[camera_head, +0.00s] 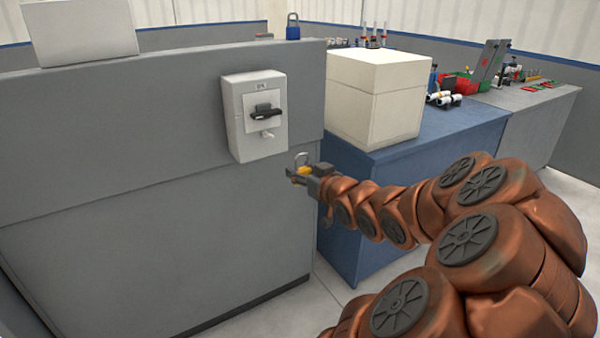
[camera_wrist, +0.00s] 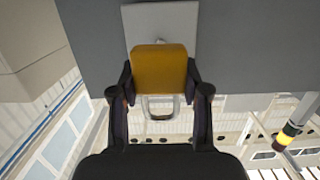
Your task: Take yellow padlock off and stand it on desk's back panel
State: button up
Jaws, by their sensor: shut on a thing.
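The yellow padlock (camera_head: 305,171) is in my gripper (camera_head: 307,174), its silver shackle pointing up in the head view. In the wrist view my gripper (camera_wrist: 160,80) is shut on the sides of the padlock's body (camera_wrist: 159,66), with the shackle toward the camera. The padlock is off the switch box (camera_head: 241,142), in the air just below and right of it. The switch box has a black handle (camera_head: 266,113) and is mounted on the desk's grey back panel (camera_head: 180,115). The panel's narrow top edge (camera_head: 165,60) is above and left of my gripper.
A blue padlock (camera_head: 293,31) stands on the panel's top near its right end. A white box (camera_head: 140,30) is at the top's left. A cream box (camera_head: 376,100) stands on the blue bench (camera_head: 440,140) to the right. The top between the white box and blue padlock looks clear.

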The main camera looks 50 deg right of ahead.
jog(key=f+b+v, duration=0.1)
jog(key=b+v, duration=0.4)
jog(key=v, duration=0.1)
jog(key=shift+s, duration=0.25)
dwell(0.8)
jog(key=shift+a, duration=0.1)
